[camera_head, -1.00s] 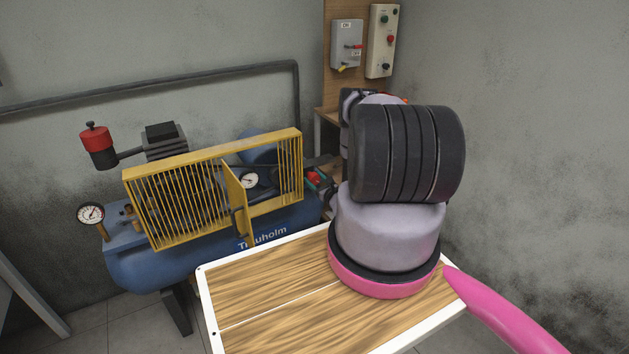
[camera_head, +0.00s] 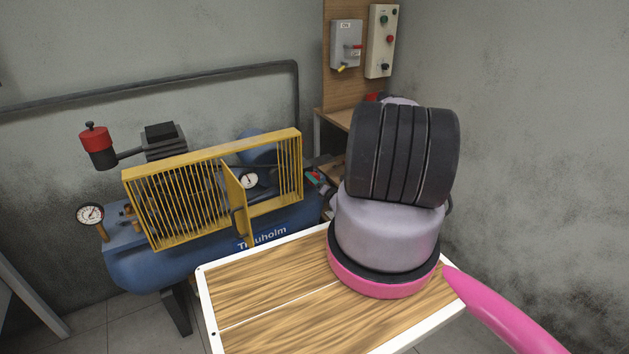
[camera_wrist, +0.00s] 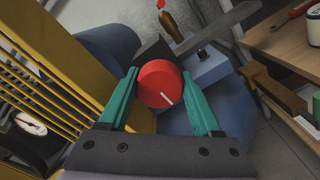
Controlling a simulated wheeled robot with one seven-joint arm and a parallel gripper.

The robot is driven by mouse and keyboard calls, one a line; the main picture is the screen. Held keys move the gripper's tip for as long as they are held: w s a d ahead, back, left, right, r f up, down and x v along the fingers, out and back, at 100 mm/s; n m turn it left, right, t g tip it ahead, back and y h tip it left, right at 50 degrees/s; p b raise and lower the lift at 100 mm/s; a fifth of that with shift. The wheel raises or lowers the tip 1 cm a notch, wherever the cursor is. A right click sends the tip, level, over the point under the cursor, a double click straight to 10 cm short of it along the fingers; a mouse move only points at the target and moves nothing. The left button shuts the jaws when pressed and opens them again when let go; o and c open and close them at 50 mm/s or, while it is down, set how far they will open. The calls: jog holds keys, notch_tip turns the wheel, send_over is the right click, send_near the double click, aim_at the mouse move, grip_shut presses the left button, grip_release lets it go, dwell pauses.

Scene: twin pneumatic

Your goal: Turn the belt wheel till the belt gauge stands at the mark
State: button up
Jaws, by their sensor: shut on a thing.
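A red round wheel (camera_wrist: 160,84) with a white line on its face sits between the teal fingers of my gripper (camera_wrist: 165,92) in the wrist view. The fingers are shut on its two sides. In the head view my gripper (camera_head: 316,178) is small, at the right end of the compressor, and the wheel is mostly hidden. The belt gauge (camera_head: 249,180) is a white dial behind the opening in the yellow guard; it also shows at the left of the wrist view (camera_wrist: 30,123). Its needle and mark are too small to read surely.
The yellow guard (camera_head: 165,208) with its open flap (camera_head: 236,199) stands close left of my gripper. A second gauge (camera_head: 90,214) is at the blue tank's left end. A wooden bench (camera_wrist: 285,50) with tools lies to the right. Switch boxes (camera_head: 346,44) hang on the back wall.

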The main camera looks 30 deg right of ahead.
jog(key=shift+m, duration=1.7)
jog(key=shift+f, duration=0.1)
jog(key=o, duration=1.4)
jog(key=shift+c, duration=0.2)
jog(key=s, duration=1.1)
jog(key=shift+d, duration=0.4)
